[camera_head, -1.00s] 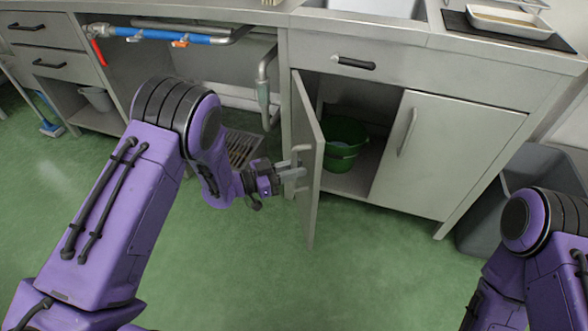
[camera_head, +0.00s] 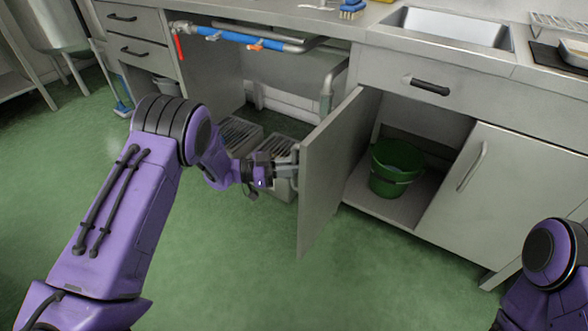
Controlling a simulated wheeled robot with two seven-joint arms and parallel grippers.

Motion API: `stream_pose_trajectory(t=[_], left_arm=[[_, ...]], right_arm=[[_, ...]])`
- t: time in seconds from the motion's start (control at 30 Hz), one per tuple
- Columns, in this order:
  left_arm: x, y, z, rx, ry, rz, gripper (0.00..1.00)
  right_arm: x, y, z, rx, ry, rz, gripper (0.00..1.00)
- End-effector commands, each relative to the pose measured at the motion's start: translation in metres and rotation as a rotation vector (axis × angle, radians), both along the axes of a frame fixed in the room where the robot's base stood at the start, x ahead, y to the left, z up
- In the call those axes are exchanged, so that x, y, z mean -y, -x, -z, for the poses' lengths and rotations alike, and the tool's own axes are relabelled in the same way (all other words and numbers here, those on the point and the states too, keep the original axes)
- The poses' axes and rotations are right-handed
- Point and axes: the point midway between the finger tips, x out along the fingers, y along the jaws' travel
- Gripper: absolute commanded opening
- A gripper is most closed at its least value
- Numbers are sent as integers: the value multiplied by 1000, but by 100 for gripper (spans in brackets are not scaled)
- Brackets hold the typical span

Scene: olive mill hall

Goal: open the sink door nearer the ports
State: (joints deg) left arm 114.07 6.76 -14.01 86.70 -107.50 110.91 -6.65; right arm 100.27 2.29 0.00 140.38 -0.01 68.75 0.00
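The sink door nearer the pipes and ports (camera_head: 338,165) stands ajar, swung out from the left side of the sink cabinet. Its inner face shows. My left gripper (camera_head: 288,166) is at the outer face of this door, its fingers around the door's handle (camera_head: 294,149) and seemingly shut on it; the fingertips are partly hidden by the door edge. The other sink door (camera_head: 480,185) is closed, with an upright bar handle (camera_head: 472,166). Of my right arm only a part shows at the lower right; its gripper is out of view.
A green bucket (camera_head: 396,168) stands inside the opened cabinet. A sink basin (camera_head: 450,27) is above. Green floor in front is clear.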

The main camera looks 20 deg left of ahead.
Motion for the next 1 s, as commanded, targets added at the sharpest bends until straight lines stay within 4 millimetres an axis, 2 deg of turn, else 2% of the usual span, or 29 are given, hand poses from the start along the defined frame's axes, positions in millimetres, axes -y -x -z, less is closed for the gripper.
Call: stream_pose_trajectory(t=[0.03, 0.33, 0.37, 0.4, 0.8, 0.87, 1.0], left_arm=[[2, -4, -6, 15, 7, -3, 0], [2, -5, -7, 17, 9, -2, 0], [2, -5, -7, 17, 9, -2, 29], [2, -5, -7, 17, 9, -3, 38], [-4, 0, -4, 9, 4, -6, 38], [-11, 2, -4, 9, 4, -8, 38], [-39, 17, -5, 9, 6, -10, 38]], right_arm=[[0, 0, 0, 0, 0, 0, 0], [0, 0, 0, 0, 0, 0, 0], [0, 0, 0, 0, 0, 0, 0], [0, 0, 0, 0, 0, 0, 0], [0, 0, -1, 0, 0, 0, 0], [0, 0, -3, 0, 0, 0, 0], [0, 0, -8, 0, 0, 0, 0]])
